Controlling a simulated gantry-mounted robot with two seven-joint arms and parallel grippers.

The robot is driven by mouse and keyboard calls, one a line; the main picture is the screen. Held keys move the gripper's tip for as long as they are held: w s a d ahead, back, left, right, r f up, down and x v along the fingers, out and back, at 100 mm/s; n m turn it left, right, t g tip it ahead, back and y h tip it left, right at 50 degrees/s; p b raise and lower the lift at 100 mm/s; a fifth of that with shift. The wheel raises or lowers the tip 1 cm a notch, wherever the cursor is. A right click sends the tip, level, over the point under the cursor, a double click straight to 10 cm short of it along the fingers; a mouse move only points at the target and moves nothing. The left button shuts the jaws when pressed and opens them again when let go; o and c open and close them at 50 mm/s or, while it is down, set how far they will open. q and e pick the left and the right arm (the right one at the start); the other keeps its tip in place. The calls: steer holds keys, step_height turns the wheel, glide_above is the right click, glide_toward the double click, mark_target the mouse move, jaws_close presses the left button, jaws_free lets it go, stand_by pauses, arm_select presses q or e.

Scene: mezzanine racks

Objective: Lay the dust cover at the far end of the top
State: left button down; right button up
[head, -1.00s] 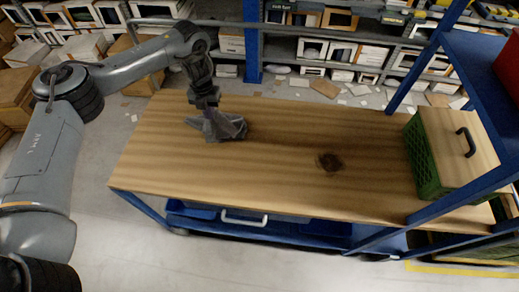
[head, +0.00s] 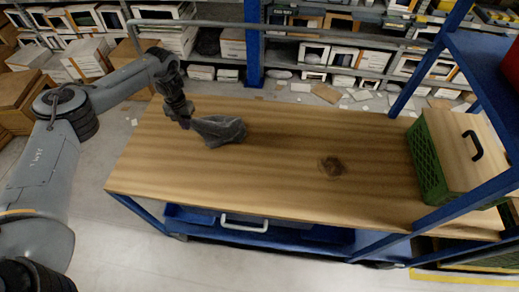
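The dust cover (head: 220,131) is a crumpled dark grey piece lying on the wooden top (head: 270,165), toward its far left part. My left gripper (head: 187,122) points down at the left end of the cover. Its fingertips overlap the cover's left edge in the picture, and I cannot tell whether they touch it. The fingers are small and dark, so whether they are open or shut does not show. My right gripper is out of view.
A green crate (head: 429,168) with a wooden lid and black handle stands at the right end of the top. Blue frame posts (head: 440,55) rise on the right. Shelves with boxes (head: 330,52) stand behind.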

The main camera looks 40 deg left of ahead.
arm_select(q)
steer(key=shift+f, duration=1.1)
steer(key=c, duration=0.6)
jaws_free()
steer(key=shift+c, duration=0.2)
step_height(320, 180, up, 11)
steer(key=p, duration=0.2)
